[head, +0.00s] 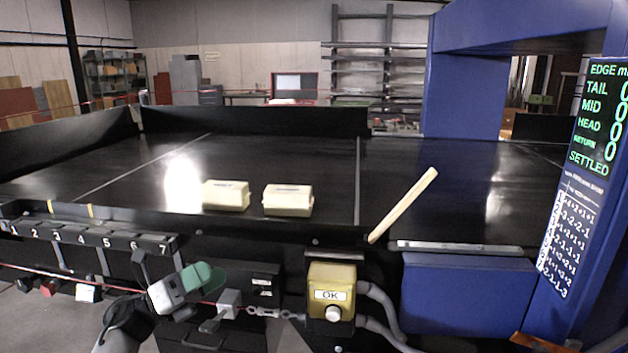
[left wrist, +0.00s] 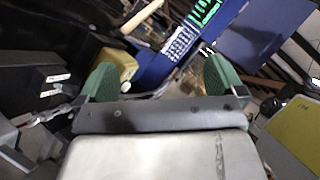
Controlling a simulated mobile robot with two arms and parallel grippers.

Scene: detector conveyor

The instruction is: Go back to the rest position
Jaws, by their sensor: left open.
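My left gripper (head: 205,278) is low at the lower left in the head view, in front of the conveyor's front side. Its green fingertips stand apart in the left wrist view (left wrist: 160,80), with nothing between them. The black conveyor belt (head: 110,185) lies behind and above it. Two cream blocks (head: 226,196) (head: 288,201) rest side by side on the belt near its front edge. My right gripper does not show in either view.
A yellow OK button box (head: 332,291) is right of my left gripper. A numbered rack (head: 90,240) runs along the front left. A pale bar (head: 403,204) leans up at the front edge. A blue frame with a display (head: 590,150) stands at right.

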